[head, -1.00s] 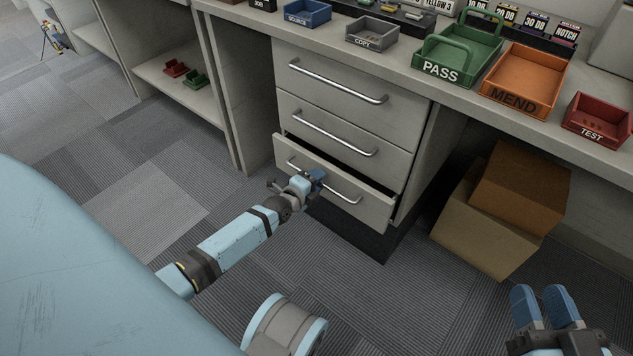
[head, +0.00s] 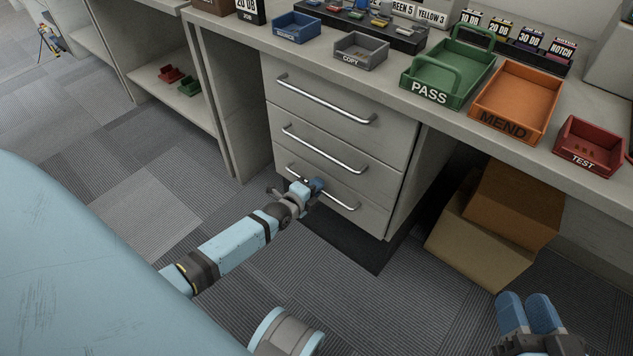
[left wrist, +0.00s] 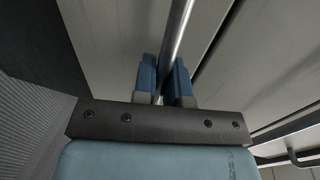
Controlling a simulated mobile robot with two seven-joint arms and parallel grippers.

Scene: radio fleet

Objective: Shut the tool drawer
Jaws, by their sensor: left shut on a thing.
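The grey cabinet under the counter has three drawers with bar handles. The bottom drawer (head: 368,216) looks flush with the drawers above it, with no open gap visible along its top. My left gripper (head: 317,186) is at the bottom drawer's front, shut on its bar handle (head: 344,202). In the left wrist view, the metal handle (left wrist: 178,38) runs between the two blue fingers of my left gripper (left wrist: 164,82). My right gripper (head: 528,312) is low at the right, away from the cabinet; its blue fingers are close together and it holds nothing visible.
Brown cardboard boxes (head: 505,215) stand on the floor right of the cabinet. The counter above holds a green PASS tray (head: 430,95), an orange MEND tray (head: 503,122) and a red TEST tray (head: 582,160). The carpet (head: 130,215) left of the cabinet is clear.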

